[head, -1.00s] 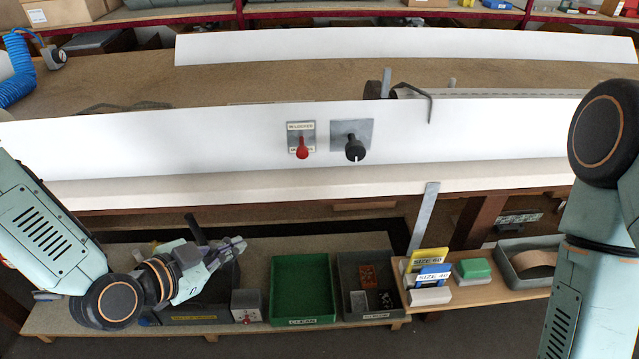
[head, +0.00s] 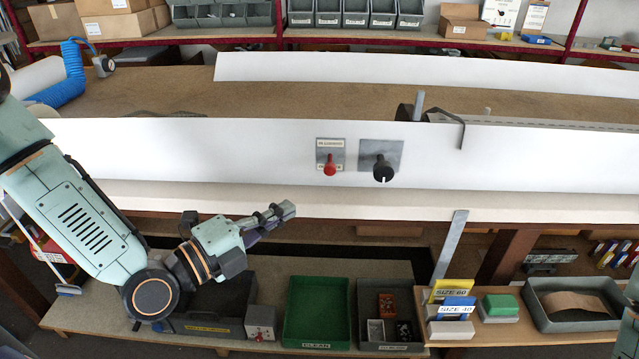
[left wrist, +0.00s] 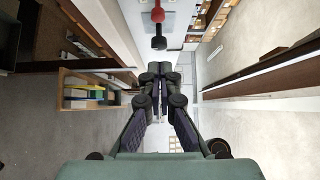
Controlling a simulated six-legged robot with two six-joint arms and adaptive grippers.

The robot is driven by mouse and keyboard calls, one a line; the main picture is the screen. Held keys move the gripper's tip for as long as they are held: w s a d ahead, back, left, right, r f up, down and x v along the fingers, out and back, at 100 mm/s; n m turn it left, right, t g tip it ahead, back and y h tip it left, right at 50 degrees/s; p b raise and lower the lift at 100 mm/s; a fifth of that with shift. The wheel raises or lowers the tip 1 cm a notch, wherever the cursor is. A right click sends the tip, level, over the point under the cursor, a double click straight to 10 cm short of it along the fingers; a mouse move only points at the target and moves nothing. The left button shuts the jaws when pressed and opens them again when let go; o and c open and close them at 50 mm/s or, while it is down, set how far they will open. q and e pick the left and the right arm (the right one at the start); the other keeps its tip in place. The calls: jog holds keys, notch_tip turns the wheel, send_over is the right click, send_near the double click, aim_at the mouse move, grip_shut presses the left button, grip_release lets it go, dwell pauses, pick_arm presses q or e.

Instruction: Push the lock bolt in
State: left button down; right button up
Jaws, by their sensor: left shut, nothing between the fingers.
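A red knob (head: 330,169) sits on a small grey plate with a label that seems to read "IN LOCKED", on the front of the white panel (head: 230,150); it looks to be the lock bolt. A black knob (head: 383,170) is on a larger plate just to its right. My left gripper (head: 287,211) is shut and empty, below and left of the red knob and apart from it. In the left wrist view the shut fingertips (left wrist: 156,90) are in the middle, with the red knob (left wrist: 158,14) and black knob (left wrist: 158,43) above them. My right gripper is not in view.
Below the bench stand a green bin (head: 317,310), a grey bin (head: 391,341) with parts, sanding blocks (head: 452,303) and a tray (head: 570,318) on a low shelf. A metal strip (head: 451,245) hangs at the bench front. The panel front around the knobs is clear.

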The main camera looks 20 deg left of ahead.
aim_at(325, 171)
pick_arm(q)
jog(key=w+a+b+x, duration=0.1)
jog(key=a+b+x, duration=0.1)
jog(key=x, duration=0.9)
jog(key=shift+w+b, duration=0.3)
jog(key=shift+b, duration=0.15)
jog(key=shift+w+a+f, duration=0.1)
jog(key=shift+w+a, duration=0.05)
jog(key=shift+w, duration=0.4)
jog(key=shift+w+a, duration=0.2)
jog(key=shift+w, duration=0.35)
jog(key=shift+w+a, duration=0.1)
jog(key=shift+w, duration=0.15)
jog(key=shift+r, duration=0.2)
